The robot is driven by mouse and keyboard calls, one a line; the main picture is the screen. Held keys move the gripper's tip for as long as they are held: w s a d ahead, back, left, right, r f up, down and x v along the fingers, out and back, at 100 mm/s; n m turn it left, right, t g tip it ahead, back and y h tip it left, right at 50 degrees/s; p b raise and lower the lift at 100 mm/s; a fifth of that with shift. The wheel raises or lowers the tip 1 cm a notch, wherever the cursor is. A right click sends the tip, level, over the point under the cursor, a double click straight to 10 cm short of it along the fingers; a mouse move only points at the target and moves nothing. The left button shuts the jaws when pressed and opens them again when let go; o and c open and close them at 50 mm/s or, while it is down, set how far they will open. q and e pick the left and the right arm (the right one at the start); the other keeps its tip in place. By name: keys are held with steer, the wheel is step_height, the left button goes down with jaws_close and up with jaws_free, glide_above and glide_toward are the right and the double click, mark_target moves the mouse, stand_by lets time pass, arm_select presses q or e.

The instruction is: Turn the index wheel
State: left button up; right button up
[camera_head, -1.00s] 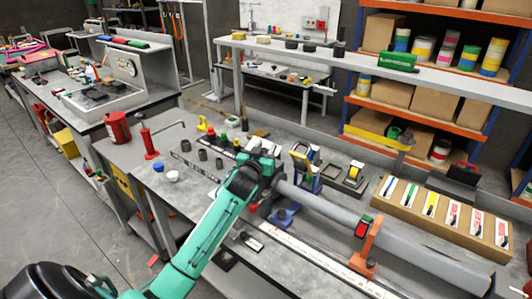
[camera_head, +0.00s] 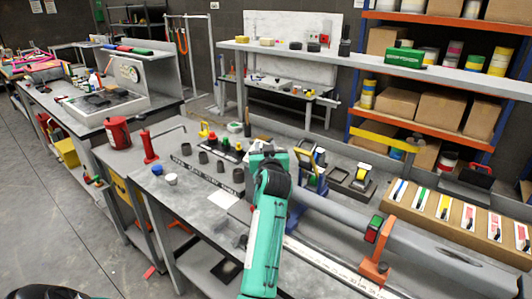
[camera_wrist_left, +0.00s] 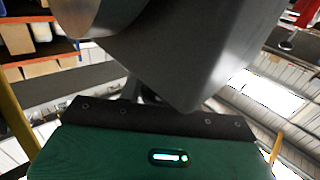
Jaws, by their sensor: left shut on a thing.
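My left gripper (camera_head: 268,152) is at the near left end of a long grey tube (camera_head: 340,222) on the middle bench. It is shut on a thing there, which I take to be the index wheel. The wheel and the fingertips are hidden behind my teal wrist in the head view, so I cannot tell how the wheel is turned. In the left wrist view a large grey body (camera_wrist_left: 190,50) fills the space right in front of the green hand, with a brownish rounded part at upper left. My right gripper is not in view.
An orange clamp (camera_head: 377,262) with a red-green switch box (camera_head: 374,228) stands along the tube. A blue stand (camera_head: 313,178) and a tape dispenser (camera_head: 360,175) are behind it. A tray of colour cards (camera_head: 440,205) lies right. Small dark cups and a red post (camera_head: 149,146) are left.

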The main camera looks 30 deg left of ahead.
arm_select(q)
steer(key=shift+r, duration=0.25)
steer(key=o, duration=0.9)
steer(key=shift+o, duration=0.2)
steer(key=shift+f, duration=0.15)
steer(key=shift+f, duration=0.1)
